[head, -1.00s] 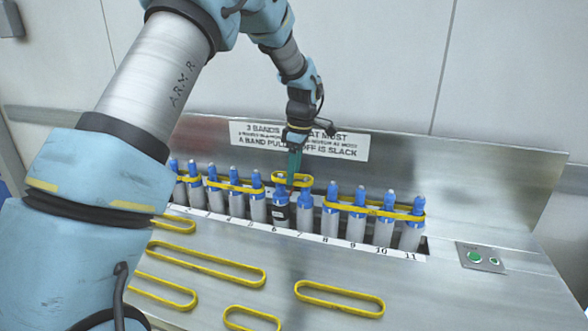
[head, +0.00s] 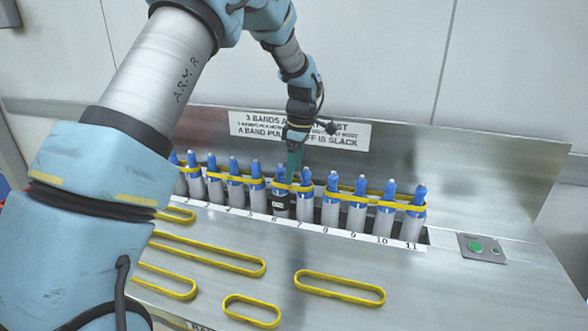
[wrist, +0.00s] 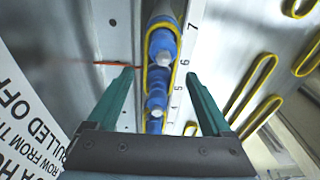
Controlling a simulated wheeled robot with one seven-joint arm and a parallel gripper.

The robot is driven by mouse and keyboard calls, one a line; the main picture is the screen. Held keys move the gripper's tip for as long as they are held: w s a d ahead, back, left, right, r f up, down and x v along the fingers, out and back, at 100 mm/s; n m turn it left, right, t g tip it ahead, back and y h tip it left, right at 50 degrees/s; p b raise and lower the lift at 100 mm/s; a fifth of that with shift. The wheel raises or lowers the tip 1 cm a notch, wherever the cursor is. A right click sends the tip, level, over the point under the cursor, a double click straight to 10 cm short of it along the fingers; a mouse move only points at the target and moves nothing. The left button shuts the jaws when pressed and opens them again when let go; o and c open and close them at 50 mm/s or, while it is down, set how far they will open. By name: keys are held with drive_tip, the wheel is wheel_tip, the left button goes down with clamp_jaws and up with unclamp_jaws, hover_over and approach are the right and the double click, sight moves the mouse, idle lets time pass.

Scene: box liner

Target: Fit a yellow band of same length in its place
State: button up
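Blue-capped white bottles stand in a numbered row in a slot. A small yellow band (head: 293,188) loops around the necks near numbers 6 and 7. A long yellow band (head: 380,203) spans the bottles to the right, up to 11. Another yellow band (head: 236,179) circles bottles left of number 6. My gripper (head: 294,165) points down just above and behind the small band. In the wrist view my gripper (wrist: 160,76) is open, its green fingers spread on either side of the blue caps (wrist: 163,48) and clear of the yellow band (wrist: 148,72).
Several loose yellow bands of differing lengths lie on the metal bench, including a long one (head: 208,254), a medium one (head: 340,288) and a short one (head: 252,311). A panel with green buttons (head: 482,247) is at right. A sign (head: 338,134) hangs behind the row.

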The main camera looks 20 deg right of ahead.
drive_tip(key=shift+o, duration=0.3)
drive_tip(key=shift+r, duration=0.1)
wheel_tip(320, 180, up, 10)
drive_tip(key=d+r+b, duration=0.1)
drive_tip(key=b, duration=0.1)
drive_tip(key=s+a+f+m+h, duration=0.1)
drive_tip(key=a+f+m, duration=0.15)
drive_tip(key=a, duration=0.85)
drive_tip(key=s+a+f+m, duration=0.2)
drive_tip(key=a+m, duration=0.1)
drive_tip(key=a, duration=0.8)
drive_tip(key=s+a+f+m, duration=0.2)
drive_tip(key=s+a, duration=0.4)
drive_tip(key=a, duration=0.1)
drive_tip(key=s+a+f+m, duration=0.3)
drive_tip(key=s+a, duration=0.3)
drive_tip(key=a, duration=0.1)
drive_tip(key=shift+a+f+m+t, duration=0.2)
drive_tip(key=shift+a+m+t, duration=0.05)
drive_tip(key=shift+m+t, duration=0.15)
